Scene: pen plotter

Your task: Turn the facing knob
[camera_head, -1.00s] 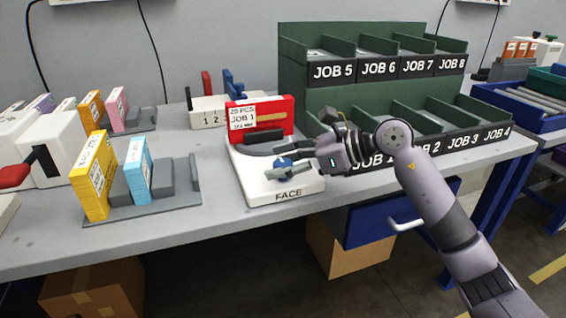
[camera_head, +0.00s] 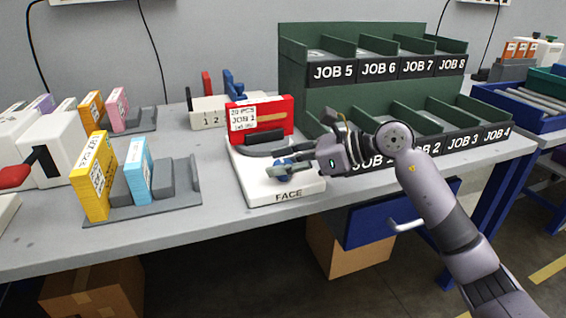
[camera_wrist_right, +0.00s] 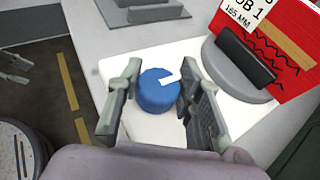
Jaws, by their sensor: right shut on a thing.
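The blue round facing knob (camera_head: 284,162) sits on the white base (camera_head: 258,190) labelled FACE. In the right wrist view the knob (camera_wrist_right: 155,97) shows a white pointer mark aimed to the right and slightly up. My right gripper (camera_head: 279,166) comes in from the right and is shut on the knob, one finger on each side; the fingers (camera_wrist_right: 157,98) also flank it in the wrist view. Behind the knob, a red JOB 1 piece (camera_head: 275,112) stands upright behind a dark block on a grey round plate (camera_wrist_right: 236,72).
Green bins (camera_head: 290,60) labelled JOB 1 to JOB 8 stand behind and right of my right arm. A grey rack (camera_head: 150,206) with yellow and light-blue boxes is at the left. The grey table (camera_head: 215,230) is clear in front of the base.

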